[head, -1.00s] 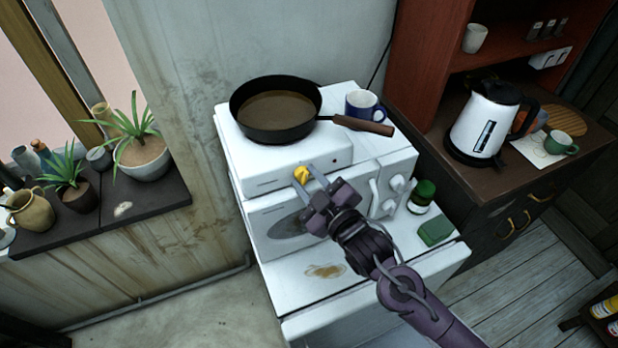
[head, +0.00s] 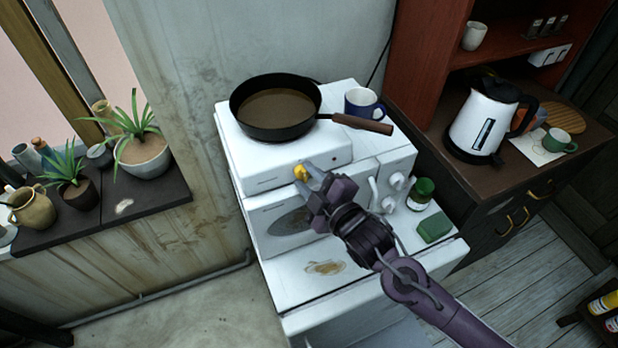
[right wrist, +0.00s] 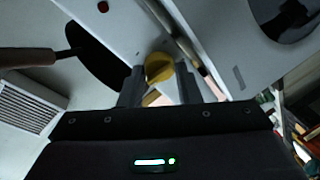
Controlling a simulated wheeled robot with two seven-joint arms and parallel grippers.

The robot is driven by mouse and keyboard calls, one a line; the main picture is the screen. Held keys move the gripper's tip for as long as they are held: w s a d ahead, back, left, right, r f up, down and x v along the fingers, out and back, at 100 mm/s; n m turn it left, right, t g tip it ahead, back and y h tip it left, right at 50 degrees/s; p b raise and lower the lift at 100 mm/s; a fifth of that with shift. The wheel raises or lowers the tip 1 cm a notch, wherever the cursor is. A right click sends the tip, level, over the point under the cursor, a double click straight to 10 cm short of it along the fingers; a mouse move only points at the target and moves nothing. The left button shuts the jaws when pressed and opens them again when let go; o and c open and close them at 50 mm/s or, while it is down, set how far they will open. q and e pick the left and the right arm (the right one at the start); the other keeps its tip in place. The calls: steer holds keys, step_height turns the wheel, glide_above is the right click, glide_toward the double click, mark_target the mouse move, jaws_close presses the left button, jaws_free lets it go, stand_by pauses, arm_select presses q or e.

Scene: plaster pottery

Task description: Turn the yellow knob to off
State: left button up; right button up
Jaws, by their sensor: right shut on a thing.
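The yellow knob (head: 301,172) is on the front face of the white hot plate (head: 262,180), which stands on a white oven. My right gripper (head: 308,176) is at the knob and shut on it. In the right wrist view the knob (right wrist: 159,67) sits between the two fingertips, and the gripper looks rolled relative to the hot plate's front. The fingers partly hide the knob in the head view. A dark frying pan (head: 276,104) with brown content rests on the hot plate, its handle pointing right. My left gripper is not in view.
A blue and white mug (head: 363,103) stands right of the pan. A green-capped jar (head: 420,194) and a green sponge (head: 434,228) lie right of my arm. A kettle (head: 480,122) stands on the right counter. Potted plants are at the left.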

steer(key=shift+r, duration=0.1)
steer(key=o, duration=0.9)
steer(key=shift+o, duration=0.2)
steer(key=b+v, duration=0.3)
steer(key=v, duration=0.4)
steer(key=shift+s+d+b, duration=0.3)
